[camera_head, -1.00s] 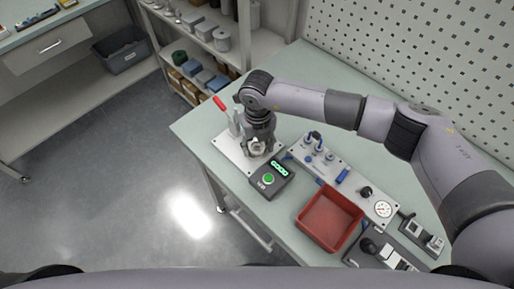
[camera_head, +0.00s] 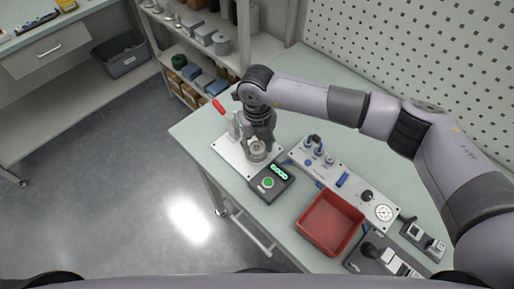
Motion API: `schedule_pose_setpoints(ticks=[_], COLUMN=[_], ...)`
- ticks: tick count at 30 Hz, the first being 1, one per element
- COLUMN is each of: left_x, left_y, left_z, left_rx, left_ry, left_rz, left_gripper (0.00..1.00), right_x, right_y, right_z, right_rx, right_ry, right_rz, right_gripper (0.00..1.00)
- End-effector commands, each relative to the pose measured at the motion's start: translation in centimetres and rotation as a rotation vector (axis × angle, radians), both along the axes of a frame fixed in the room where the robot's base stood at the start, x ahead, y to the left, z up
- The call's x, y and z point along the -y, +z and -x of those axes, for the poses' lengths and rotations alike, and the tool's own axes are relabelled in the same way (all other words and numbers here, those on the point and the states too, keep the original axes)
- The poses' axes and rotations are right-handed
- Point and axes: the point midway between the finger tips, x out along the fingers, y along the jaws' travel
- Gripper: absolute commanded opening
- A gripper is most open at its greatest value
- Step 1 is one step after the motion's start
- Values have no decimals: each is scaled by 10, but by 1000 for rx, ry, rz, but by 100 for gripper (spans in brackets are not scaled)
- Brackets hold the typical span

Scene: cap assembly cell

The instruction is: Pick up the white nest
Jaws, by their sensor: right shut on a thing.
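The white nest (camera_head: 257,156) is a small pale round piece on the light base plate (camera_head: 232,155) of a toggle-clamp fixture with a red handle (camera_head: 219,107). My right gripper (camera_head: 257,146) points down over the plate and is shut on the nest's upper part. The fingers hide part of the nest, and I cannot tell whether it touches the plate. My left gripper does not show.
A dark control box (camera_head: 269,183) with green lights stands just in front of the fixture. A panel (camera_head: 345,182) with blue fittings and a gauge, and a red bin (camera_head: 330,223), lie to the right. The table's left edge is close to the fixture.

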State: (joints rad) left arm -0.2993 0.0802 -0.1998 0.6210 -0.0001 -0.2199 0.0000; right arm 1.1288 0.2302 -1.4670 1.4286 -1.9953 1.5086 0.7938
Motion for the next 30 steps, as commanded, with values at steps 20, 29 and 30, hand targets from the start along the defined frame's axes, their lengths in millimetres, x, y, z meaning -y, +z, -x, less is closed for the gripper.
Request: schedule_pose_setpoints(ticks=[20, 29, 30], left_x=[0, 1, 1], left_y=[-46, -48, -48], left_z=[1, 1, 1], left_rx=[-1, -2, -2], left_ry=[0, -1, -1], left_rz=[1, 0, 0], left_gripper=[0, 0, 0], right_x=[0, 1, 3], right_y=[162, 179, 178], right_z=[-1, 0, 0], right_rx=[4, 1, 1], right_ry=[1, 10, 26], right_rz=[-1, 0, 0], right_gripper=[13, 13, 13])
